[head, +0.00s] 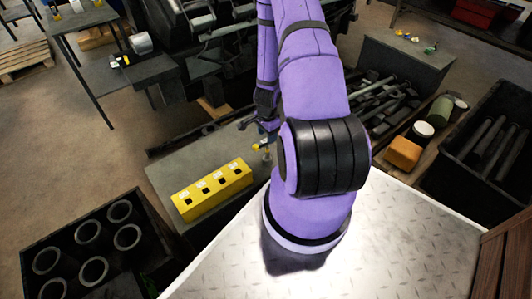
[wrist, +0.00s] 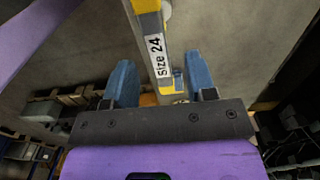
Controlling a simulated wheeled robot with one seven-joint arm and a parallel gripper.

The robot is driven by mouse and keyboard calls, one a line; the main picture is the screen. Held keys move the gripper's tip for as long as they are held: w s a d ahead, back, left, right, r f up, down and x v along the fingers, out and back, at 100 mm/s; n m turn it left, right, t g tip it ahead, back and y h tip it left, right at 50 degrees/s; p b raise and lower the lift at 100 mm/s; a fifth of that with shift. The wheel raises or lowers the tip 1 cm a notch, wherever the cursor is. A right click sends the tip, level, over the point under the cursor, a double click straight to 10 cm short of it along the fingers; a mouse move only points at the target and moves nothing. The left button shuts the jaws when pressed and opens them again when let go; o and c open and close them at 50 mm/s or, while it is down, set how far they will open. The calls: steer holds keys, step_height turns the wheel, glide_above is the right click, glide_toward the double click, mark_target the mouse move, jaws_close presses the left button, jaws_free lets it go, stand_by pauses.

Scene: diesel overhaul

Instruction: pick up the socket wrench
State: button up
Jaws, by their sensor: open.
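The socket wrench (wrist: 157,52), a grey bar with yellow parts and a white "Size 24" label, is in the wrist view at top centre. It runs down between the blue fingers of my gripper (wrist: 160,82), which are apart on either side of it. I cannot tell whether either finger touches it. In the head view my gripper (head: 264,118) is beyond my purple arm, above the grey table. A small yellow and metal piece just below it may be part of the wrench; my arm hides much of this area.
A yellow block (head: 212,190) with labelled square holes lies on the grey table (head: 165,172). A black crate of cylinders (head: 90,250) stands at lower left. Bins of metal parts (head: 385,105), an orange block (head: 403,153) and a black bin of rods (head: 490,145) are at right.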

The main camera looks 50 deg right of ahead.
mark_target(267, 152)
steer(key=shift+f, duration=3)
steer(key=shift+s, duration=0.1)
jaws_close()
